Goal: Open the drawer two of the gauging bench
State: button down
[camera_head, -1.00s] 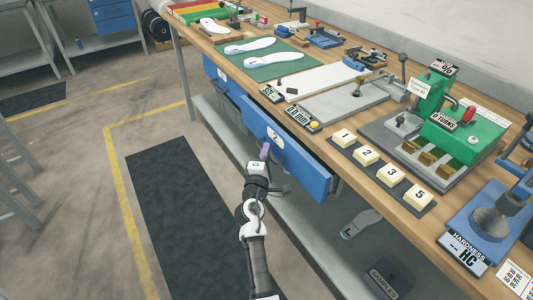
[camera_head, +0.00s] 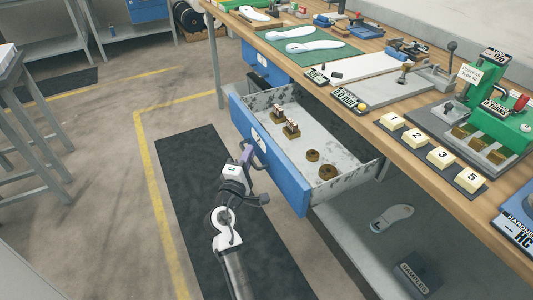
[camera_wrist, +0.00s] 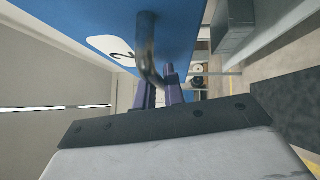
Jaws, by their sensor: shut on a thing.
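The blue drawer two (camera_head: 267,150) of the gauging bench (camera_head: 390,148) stands well out from under the bench top in the head view. Its light inside holds two brass pieces with pale tops and two brass discs (camera_head: 328,172). My gripper (camera_head: 246,152) is at the drawer front, shut on the dark curved handle (camera_head: 257,157). In the wrist view the purple fingers (camera_wrist: 160,92) close around the handle (camera_wrist: 148,50), beside the white label with a 2 (camera_wrist: 112,48). Part of the handle is hidden by the fingers.
Another blue drawer (camera_head: 265,70) sits further back under the bench. Numbered tiles (camera_head: 415,137) and a green gauge (camera_head: 490,112) stand on the bench top. A lower shelf carries an insole (camera_head: 392,217) and a samples box (camera_head: 417,277).

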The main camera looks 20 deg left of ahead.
jog(key=shift+s+a+b, duration=0.2)
jog(key=shift+s+a, duration=0.55)
jog(key=shift+s, duration=0.2)
jog(key=shift+s+a+b, duration=0.15)
jog(key=shift+s+a, duration=0.6)
jog(key=shift+s, duration=0.2)
jog(key=c, duration=1.8)
grip_release()
jog(key=shift+o, duration=0.2)
jog(key=s+d+f+b, duration=0.1)
jog(key=s+b, duration=0.1)
jog(key=s, duration=1.1)
jog(key=shift+s+d+f, duration=0.25)
jog(key=shift+d+f, duration=0.15)
jog(key=shift+r, duration=0.1)
